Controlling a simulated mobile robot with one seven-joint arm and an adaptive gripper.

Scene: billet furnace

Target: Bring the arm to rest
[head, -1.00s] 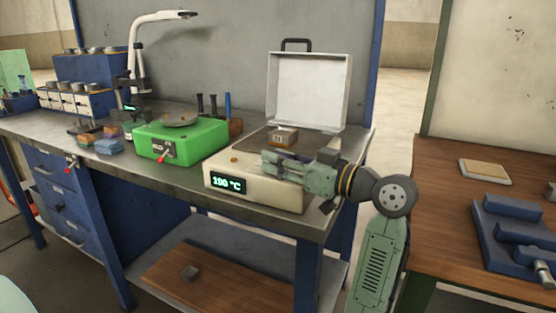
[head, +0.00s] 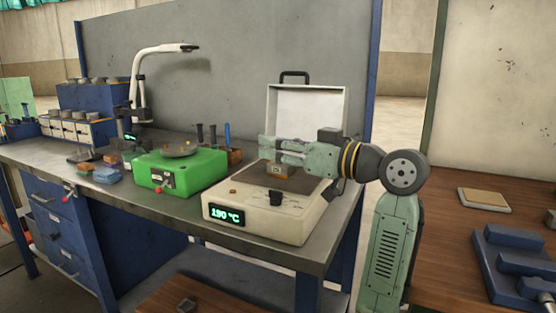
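My gripper (head: 263,149) is in the air above the hot plate of a white furnace unit (head: 250,225), its fingers pointing left across the open lid. It holds nothing that I can see, and the spread of its fingers is unclear from this side. A small brown block with a label (head: 279,170) shows just below the gripper, on the dark plate. The gripper hides part of the block's top and the lower lid; I cannot tell the exact gap. My arm runs from the gripper to the right, then bends down in front of the bench's right end.
The raised white lid (head: 312,102) stands close behind my gripper. A wooden table (head: 450,185) with blue blocks (head: 515,255) is at right. A floor gap separates the benches.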

